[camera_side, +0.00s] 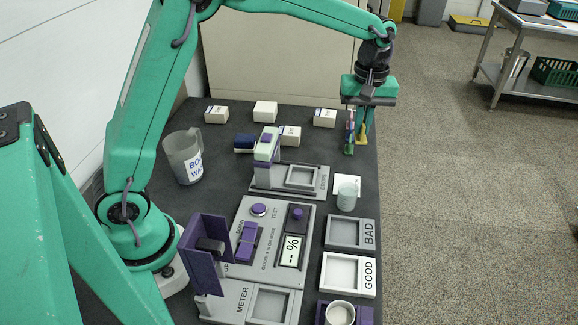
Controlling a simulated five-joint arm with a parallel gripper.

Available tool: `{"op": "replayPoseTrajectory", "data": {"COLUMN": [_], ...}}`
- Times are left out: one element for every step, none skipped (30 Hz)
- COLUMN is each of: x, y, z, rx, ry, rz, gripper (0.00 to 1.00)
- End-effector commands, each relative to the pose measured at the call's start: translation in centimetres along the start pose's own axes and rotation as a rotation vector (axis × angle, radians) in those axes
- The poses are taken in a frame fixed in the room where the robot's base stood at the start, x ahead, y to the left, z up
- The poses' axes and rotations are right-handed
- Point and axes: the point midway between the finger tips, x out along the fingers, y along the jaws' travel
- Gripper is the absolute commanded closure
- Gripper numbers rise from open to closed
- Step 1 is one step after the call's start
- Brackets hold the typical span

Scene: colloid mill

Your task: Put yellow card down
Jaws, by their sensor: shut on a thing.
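My gripper (358,139) points down over the far right part of the dark bench. It is shut on a thin yellow card (364,133), seen nearly edge-on between the fingers. The card's lower end is close to the bench top; I cannot tell whether it touches. Part of the card is hidden by the fingers.
A jug (183,158) is at left. A small cup (347,196), the BAD tray (367,233) and GOOD tray (369,274) lie nearer. The bench's right edge is close to my gripper.

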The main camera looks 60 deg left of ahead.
Motion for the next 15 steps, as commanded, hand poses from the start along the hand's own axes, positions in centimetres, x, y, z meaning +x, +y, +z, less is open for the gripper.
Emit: {"op": "replayPoseTrajectory", "data": {"x": [-0.1, -0.1, -0.1, -0.2, -0.2, -0.2, -0.2, -0.2, -0.3, -0.3, -0.3, -0.3, -0.3, -0.3, -0.3], "y": [-0.8, -1.3, -2.0, -2.6, -3.2, -4.1, -4.8, -5.6, -6.6, -7.4, -8.2, -9.3, -10.2, -11.0, -12.1], "z": [-0.8, -1.3, -1.9, -2.5, -3.0, -3.7, -4.3, -4.8, -5.6, -6.1, -6.6, -7.3, -7.8, -8.2, -8.8], "rx": [-0.039, -0.064, -0.1, -0.128, -0.159, -0.203, -0.238, -0.273, -0.323, -0.361, -0.398, -0.448, -0.486, -0.523, -0.573], "ry": [0.001, 0.0, 0.0, 0.001, 0.001, 0.0, 0.001, 0.001, 0.001, 0.001, 0.001, 0.001, 0.001, 0.0, 0.0], "rz": [0.001, 0.001, 0.001, 0.001, 0.001, 0.001, 0.001, 0.002, 0.002, 0.002, 0.002, 0.002, 0.002, 0.001, 0.001], "gripper": [1.0, 1.0, 1.0, 1.0, 1.0, 1.0, 1.0, 1.0, 1.0, 1.0, 1.0, 1.0, 1.0, 1.0, 1.0]}}
